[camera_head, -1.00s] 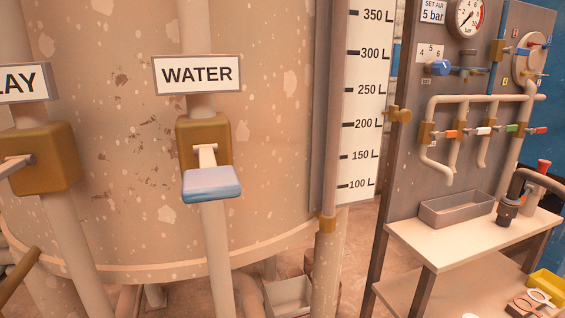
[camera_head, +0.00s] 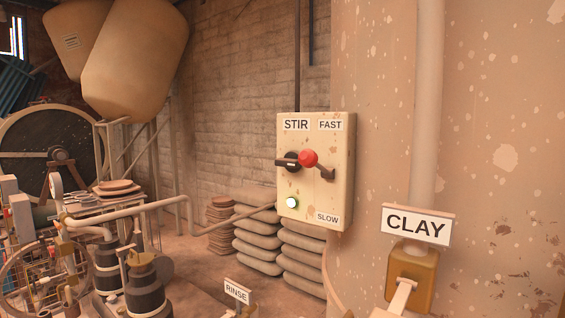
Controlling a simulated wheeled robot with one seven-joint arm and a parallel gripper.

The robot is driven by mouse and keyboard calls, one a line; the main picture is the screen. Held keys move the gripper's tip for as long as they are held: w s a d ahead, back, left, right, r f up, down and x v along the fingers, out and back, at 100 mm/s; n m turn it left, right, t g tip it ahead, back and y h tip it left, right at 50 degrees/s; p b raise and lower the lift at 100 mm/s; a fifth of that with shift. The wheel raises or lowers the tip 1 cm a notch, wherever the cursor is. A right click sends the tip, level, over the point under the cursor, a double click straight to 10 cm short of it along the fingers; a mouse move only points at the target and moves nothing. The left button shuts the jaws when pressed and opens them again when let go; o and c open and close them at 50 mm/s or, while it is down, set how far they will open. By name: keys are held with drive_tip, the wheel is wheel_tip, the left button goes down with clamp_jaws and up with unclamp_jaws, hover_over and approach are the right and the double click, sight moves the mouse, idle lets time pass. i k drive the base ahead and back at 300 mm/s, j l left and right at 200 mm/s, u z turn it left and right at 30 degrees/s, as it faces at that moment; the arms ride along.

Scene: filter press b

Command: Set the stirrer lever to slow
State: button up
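The stirrer box (camera_head: 316,190) is a cream, chipped box at the middle right, standing beside the large tank. It is marked STIR at top left, FAST at top right and SLOW at bottom right. Its lever has a red knob (camera_head: 308,158) beside a dark round hub (camera_head: 291,161). The knob sits between the FAST label (camera_head: 330,125) and the SLOW label (camera_head: 327,217), a little nearer FAST in the picture. A dark bar shows on both sides of the knob; I cannot tell how its parts join. My gripper is not in view.
A pale lit lamp (camera_head: 291,202) is low on the box. The CLAY sign (camera_head: 416,225) and its valve (camera_head: 411,277) stand at front right. A RINSE sign (camera_head: 237,291) is at the bottom. Stacked sacks (camera_head: 258,240) lie behind. Pipes and pumps (camera_head: 146,285) crowd the left.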

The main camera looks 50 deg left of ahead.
sight(307, 158)
drive_tip(key=u, duration=1.15)
